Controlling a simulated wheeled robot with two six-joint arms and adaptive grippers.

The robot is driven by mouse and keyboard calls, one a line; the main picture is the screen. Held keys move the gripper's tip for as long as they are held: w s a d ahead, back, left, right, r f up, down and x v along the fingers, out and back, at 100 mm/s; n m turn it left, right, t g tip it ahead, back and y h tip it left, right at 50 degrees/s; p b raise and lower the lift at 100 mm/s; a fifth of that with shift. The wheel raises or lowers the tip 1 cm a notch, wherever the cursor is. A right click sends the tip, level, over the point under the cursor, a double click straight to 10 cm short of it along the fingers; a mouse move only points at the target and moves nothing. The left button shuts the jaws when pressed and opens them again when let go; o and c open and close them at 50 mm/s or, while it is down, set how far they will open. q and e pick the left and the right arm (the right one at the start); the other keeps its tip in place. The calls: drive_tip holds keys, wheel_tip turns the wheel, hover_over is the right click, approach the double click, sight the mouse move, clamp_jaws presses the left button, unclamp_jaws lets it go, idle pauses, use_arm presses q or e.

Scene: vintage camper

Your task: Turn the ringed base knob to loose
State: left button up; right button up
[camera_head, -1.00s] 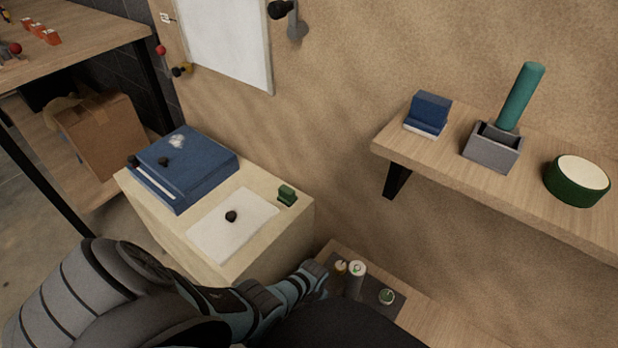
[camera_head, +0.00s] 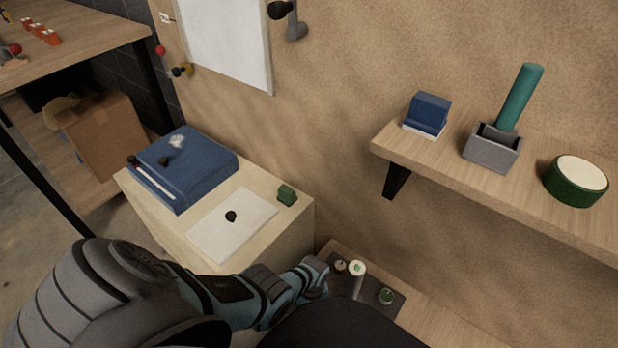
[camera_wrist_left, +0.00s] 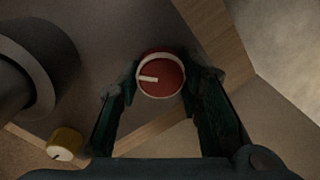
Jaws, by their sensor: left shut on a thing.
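A red round knob (camera_wrist_left: 161,72) with a pale ring around its rim and a pale pointer line shows in the left wrist view. The line points to the left in that picture. My left gripper (camera_wrist_left: 160,86) is shut on this knob, one finger at each side. In the head view my left gripper (camera_head: 318,277) is low at the centre, at the left end of a dark plate (camera_head: 372,299), and the red knob is hidden there. My right gripper is not in view.
A cabinet (camera_head: 290,225) stands at the left. A wall shelf (camera_head: 440,165) overhangs at the right.

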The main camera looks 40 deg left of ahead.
sight(309, 305)
use_arm(q)
drive_tip(key=n, duration=0.5)
drive_tip(key=shift+n, duration=0.3)
drive_tip(key=shift+n+h, duration=0.3)
drive_tip(key=shift+n, duration=1.8)
drive_tip(key=o, duration=1.2)
drive_tip(key=shift+c, duration=0.2)
drive_tip(key=shift+w+a+r, duration=0.1)
drive_tip(key=shift+w+r, duration=0.05)
drive_tip(key=shift+r, duration=0.3)
wheel_tip(309, 305, up, 6)
drive_tip(key=shift+r, duration=0.25)
